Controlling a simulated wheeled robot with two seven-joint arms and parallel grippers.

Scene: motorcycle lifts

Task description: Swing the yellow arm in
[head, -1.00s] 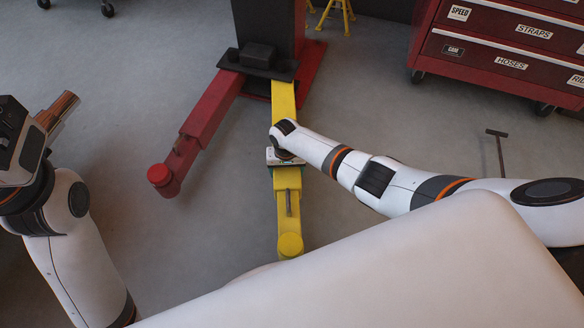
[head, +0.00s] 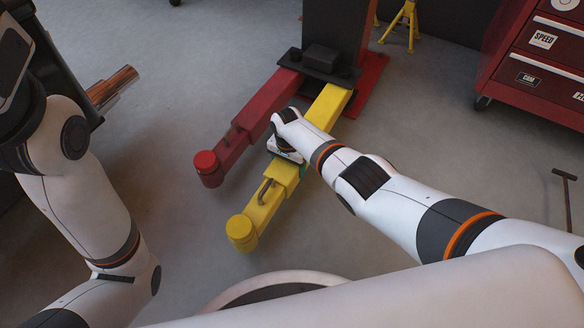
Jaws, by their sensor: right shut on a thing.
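The yellow arm (head: 326,106) of the lift runs from the dark column base down and left to a round yellow pad (head: 241,230) at its end. A curved metal handle (head: 266,190) stands on its lower part. My right gripper (head: 284,152) is shut on the yellow arm about midway along; its fingers are mostly hidden by my wrist. Part of my left arm and hand shows at the left edge, but its fingers are out of view.
A red lift arm (head: 240,132) with a round pad lies left of the yellow arm, with floor between them. A red tool cabinet (head: 535,75) stands at upper right. Copper-coloured pipes (head: 112,88) stick out at left. A T-handled bar (head: 567,200) stands at right.

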